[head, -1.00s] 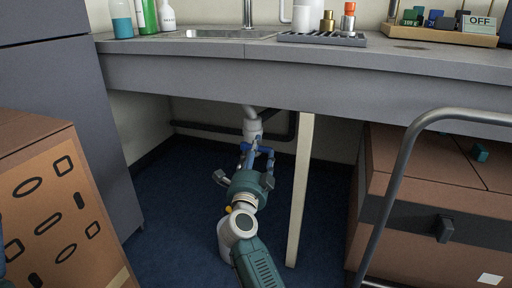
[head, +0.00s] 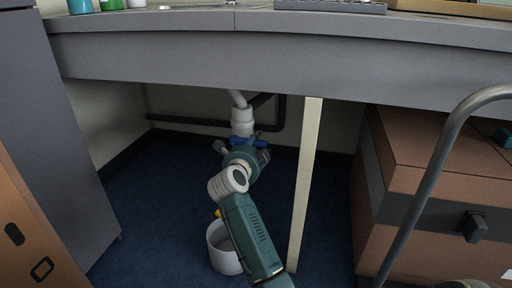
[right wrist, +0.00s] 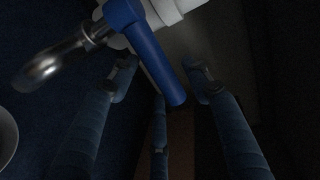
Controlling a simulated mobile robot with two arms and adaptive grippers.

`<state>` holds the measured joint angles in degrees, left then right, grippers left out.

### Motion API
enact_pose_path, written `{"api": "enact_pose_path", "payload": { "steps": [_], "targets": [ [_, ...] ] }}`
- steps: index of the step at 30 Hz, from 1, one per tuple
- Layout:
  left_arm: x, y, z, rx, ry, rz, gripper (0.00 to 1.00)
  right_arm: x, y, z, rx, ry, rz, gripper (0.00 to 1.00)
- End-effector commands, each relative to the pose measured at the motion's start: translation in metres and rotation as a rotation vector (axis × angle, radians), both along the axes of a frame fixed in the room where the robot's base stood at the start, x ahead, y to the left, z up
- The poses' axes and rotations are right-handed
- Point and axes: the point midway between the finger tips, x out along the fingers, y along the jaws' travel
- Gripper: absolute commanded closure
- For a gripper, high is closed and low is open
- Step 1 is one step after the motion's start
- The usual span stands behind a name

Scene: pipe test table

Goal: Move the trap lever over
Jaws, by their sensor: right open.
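The trap lever (right wrist: 156,58) is a straight blue handle on a white pipe fitting (right wrist: 172,12), with a bent metal spout (right wrist: 52,62) at its left in the right wrist view. My right gripper (right wrist: 160,82) is open, with its fingers spread on both sides of the lever and one finger below; I cannot tell whether any touches it. In the head view the right gripper (head: 247,142) is under the counter, just below the white trap pipe (head: 242,122), and mostly hides the lever. My left gripper is out of view.
A white bucket (head: 224,252) stands on the blue floor below my right arm. A pale post (head: 305,185) rises to its right. The counter (head: 300,52) hangs above. A brown cabinet (head: 440,185) and a metal rail (head: 425,175) are at right, a grey cabinet (head: 60,150) at left.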

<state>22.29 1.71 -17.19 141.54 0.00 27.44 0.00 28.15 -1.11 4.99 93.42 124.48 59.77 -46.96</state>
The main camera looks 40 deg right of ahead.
Motion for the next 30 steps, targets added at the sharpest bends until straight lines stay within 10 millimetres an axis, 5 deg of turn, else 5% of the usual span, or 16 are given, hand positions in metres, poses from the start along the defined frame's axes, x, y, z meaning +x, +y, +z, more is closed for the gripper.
{"api": "enact_pose_path", "payload": {
  "steps": [11,18,30],
  "targets": [
    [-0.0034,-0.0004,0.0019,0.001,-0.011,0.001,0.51,-0.0003,-0.0029,-0.0002,-0.001,-0.001,0.002,0.52],
    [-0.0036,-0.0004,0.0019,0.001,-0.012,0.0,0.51,-0.0002,-0.0027,-0.0003,-0.001,-0.001,0.002,1.0],
    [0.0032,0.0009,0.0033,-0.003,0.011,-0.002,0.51,-0.0015,0.0008,0.0023,0.001,0.001,-0.041,1.0]
  ]
}}
